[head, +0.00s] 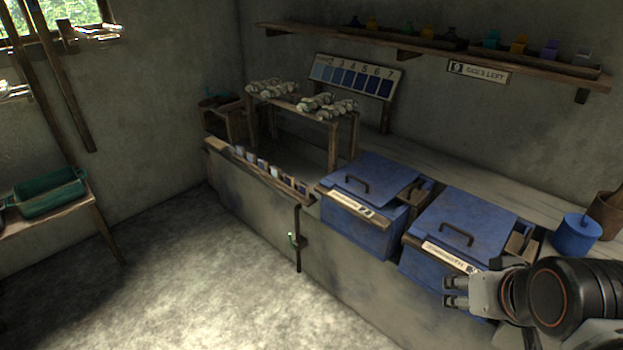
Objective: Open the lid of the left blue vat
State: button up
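The left blue vat (359,233) stands in the stone counter, right of the picture's middle. Its flat blue lid (375,177) lies shut on top, with a dark arched handle (351,184). A pale label is on the vat's front edge. My gripper (455,293) is at the lower right, in front of the right blue vat (430,273) and well apart from the left vat's lid. Its two fingers point left with a gap between them, and nothing shows in the gap.
The right vat's lid (465,222) is also shut. A small blue pot (577,236) stands at the right. A wooden rack with pale skeins (300,101) stands behind the left vat. A shelf (440,55) runs above. The floor (200,275) at front left is clear.

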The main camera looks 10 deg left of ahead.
aim_at(373, 178)
jog(key=u, duration=0.2)
jog(key=i+j+u, duration=0.15)
jog(key=i, duration=0.6)
jog(key=i+j+u, duration=0.2)
jog(key=i, duration=0.55)
